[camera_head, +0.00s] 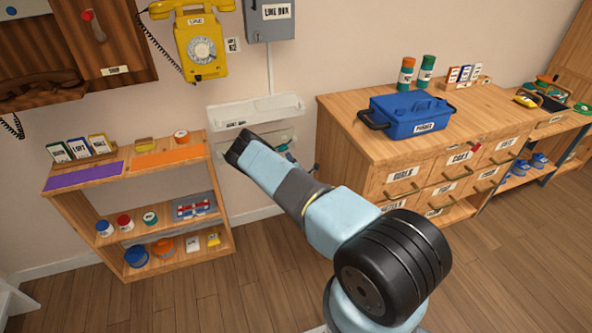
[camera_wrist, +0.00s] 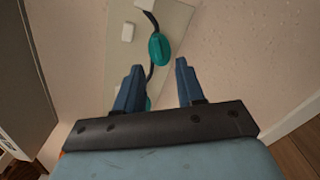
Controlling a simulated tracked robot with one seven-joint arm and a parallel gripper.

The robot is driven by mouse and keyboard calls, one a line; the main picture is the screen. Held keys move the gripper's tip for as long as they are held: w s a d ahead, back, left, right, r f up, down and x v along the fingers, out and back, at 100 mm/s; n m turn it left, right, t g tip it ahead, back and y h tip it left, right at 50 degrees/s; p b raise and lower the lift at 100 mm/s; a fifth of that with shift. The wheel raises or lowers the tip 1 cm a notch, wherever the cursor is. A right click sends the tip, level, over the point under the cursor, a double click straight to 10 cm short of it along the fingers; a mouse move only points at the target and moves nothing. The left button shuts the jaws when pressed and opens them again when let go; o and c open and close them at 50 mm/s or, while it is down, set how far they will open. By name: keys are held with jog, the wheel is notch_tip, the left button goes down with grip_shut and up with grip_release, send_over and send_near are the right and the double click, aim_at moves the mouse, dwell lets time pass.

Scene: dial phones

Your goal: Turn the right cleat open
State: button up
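A pale panel (camera_wrist: 178,22) on the wall shows in the wrist view. It carries a teal oval piece (camera_wrist: 158,50), likely a cleat, with a dark cord running by it. A second teal piece (camera_wrist: 148,104) is mostly hidden behind my left finger. I cannot tell which is the right cleat. My gripper (camera_wrist: 158,75) is open and empty, with the first teal piece just beyond the gap between its fingertips. In the head view my gripper (camera_head: 238,148) is in front of the opened white wall box (camera_head: 256,112); small teal parts (camera_head: 283,148) show beside my arm.
Two small white blocks (camera_wrist: 127,32) sit on the panel. A grey slab (camera_wrist: 25,85) stands close on the left in the wrist view. A low wooden shelf (camera_head: 222,222) is left of my arm, and a drawer cabinet (camera_head: 345,165) is to the right. A yellow phone (camera_head: 203,50) hangs above.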

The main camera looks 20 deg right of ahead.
jog(key=s, duration=0.7)
jog(key=shift+s, duration=0.2)
jog(key=shift+f, duration=0.1)
